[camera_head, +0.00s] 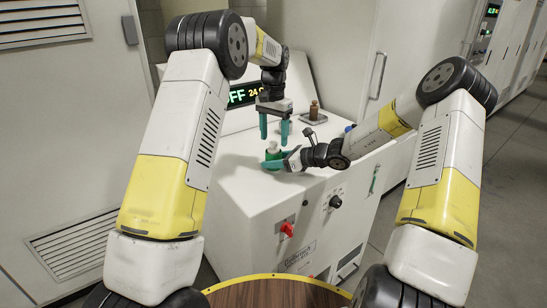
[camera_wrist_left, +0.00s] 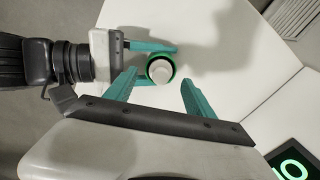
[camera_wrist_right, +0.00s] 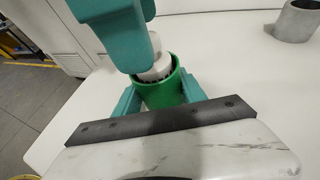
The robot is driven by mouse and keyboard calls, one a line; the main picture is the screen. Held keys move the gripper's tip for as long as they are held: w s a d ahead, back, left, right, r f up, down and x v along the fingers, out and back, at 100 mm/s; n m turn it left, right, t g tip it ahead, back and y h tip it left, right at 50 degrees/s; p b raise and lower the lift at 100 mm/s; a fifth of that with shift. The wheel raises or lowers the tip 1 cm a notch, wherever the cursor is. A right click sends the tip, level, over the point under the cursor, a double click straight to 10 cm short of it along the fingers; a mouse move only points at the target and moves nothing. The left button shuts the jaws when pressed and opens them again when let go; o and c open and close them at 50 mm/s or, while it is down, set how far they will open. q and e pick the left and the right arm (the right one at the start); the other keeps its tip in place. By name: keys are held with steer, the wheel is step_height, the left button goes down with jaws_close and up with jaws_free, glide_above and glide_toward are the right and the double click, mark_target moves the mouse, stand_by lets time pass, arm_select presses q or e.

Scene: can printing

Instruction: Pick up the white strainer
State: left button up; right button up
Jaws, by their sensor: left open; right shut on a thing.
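A small white strainer (camera_wrist_left: 160,75) sits inside the mouth of a green cylindrical holder (camera_wrist_right: 160,95) on the white machine top. The strainer's white upper part (camera_wrist_right: 155,67) stands above the green rim in the right wrist view. My right gripper (camera_head: 275,162) is low over the surface, shut on the green holder from the side. My left gripper (camera_head: 274,139) points down directly above the strainer, with its teal fingers open on either side of it. In the right wrist view a teal finger of my left gripper hides part of the strainer. I cannot tell whether it touches.
A grey metal cup (camera_wrist_right: 296,20) stands apart on the white top. A lit display (camera_head: 245,94) is behind my left gripper. The machine front has a red knob (camera_head: 287,229).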

mark_target(273, 142)
arm_select(q)
steer(key=shift+a+f, duration=0.15)
steer(key=shift+f, duration=1.4)
jaws_close()
